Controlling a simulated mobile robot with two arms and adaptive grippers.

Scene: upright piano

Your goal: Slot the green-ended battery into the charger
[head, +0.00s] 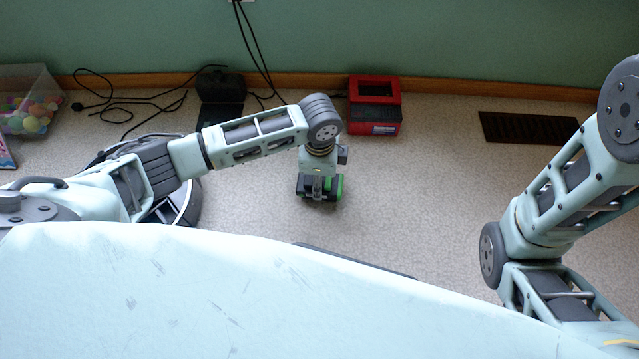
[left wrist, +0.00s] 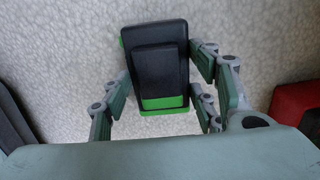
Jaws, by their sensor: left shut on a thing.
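The green-ended battery (left wrist: 153,65) is a black block with bright green at its near end, seen in the left wrist view between the fingers of my left gripper (left wrist: 160,85). The left gripper is shut on it. In the head view the gripper (head: 319,188) points down over the floor, and the battery's green edge (head: 340,186) shows beside it. A red box (head: 375,118) with a dark recessed top stands by the wall, beyond and right of the battery. A black device (head: 220,95) stands further left. I cannot tell for sure which is the charger. My right gripper is out of view.
Black cables (head: 150,103) lie along the wall and hang from above. A clear bin of coloured balls (head: 32,112) stands at the far left. A dark floor vent (head: 528,130) lies at right. Speckled floor is clear between the battery and the red box.

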